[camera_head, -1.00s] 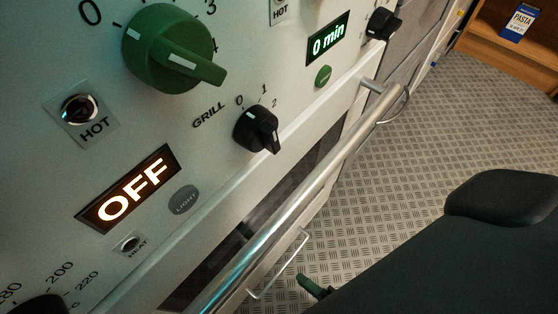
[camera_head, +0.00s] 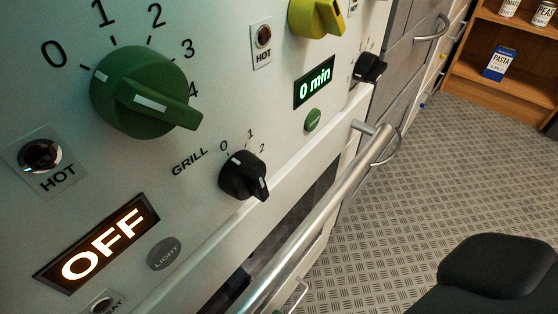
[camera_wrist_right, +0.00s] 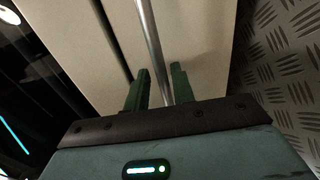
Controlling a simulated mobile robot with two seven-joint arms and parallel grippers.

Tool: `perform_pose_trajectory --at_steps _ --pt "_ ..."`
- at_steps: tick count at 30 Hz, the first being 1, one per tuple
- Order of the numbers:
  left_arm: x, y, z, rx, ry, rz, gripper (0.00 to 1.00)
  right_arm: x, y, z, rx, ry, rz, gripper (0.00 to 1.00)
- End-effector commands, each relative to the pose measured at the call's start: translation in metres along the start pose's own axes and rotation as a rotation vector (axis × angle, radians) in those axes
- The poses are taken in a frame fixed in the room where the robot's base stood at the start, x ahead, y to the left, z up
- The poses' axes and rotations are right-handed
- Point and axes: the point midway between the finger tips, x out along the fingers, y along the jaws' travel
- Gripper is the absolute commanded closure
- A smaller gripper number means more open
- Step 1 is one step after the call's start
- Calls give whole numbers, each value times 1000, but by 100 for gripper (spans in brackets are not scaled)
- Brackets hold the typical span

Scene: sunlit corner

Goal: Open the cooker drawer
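The cooker (camera_head: 215,60) fills the left of the head view, with its long oven door handle (camera_head: 325,195) sloping across. A thinner handle (camera_head: 298,296) shows low down at the bottom edge; most of it is cut off. In the right wrist view, a cream panel, seemingly the drawer front (camera_wrist_right: 205,40), carries a metal bar handle (camera_wrist_right: 151,40). My right gripper (camera_wrist_right: 161,82) has its green fingers apart, one on each side of this bar, with gaps visible. I cannot tell whether the drawer is fully shut. My left gripper is in neither view.
A green knob (camera_head: 140,90), a black knob (camera_head: 243,175) and a lit OFF display (camera_head: 97,242) are on the cooker front. Grey cabinets (camera_head: 405,60) stand beyond. A wooden shelf (camera_head: 500,95) holds a pasta box (camera_head: 499,63).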

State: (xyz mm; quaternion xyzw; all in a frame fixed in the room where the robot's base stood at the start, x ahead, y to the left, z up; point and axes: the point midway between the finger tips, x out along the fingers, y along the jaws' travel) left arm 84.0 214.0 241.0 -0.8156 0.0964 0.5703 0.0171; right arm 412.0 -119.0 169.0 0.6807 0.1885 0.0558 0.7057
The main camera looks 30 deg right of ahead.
Motion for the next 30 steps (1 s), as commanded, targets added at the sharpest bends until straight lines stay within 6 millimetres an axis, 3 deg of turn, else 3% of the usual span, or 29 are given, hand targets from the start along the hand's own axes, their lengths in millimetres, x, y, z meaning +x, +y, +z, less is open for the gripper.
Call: perform_pose_trajectory --at_steps 2,8,20,30 --pt "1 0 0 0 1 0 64 0 -1 0 0 0 0 75" --pt "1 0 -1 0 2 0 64 0 -1 0 1 -1 1 100" --pt "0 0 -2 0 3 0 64 -1 3 0 1 -2 13 100" --pt "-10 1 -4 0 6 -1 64 -45 -5 2 1 -2 9 100"
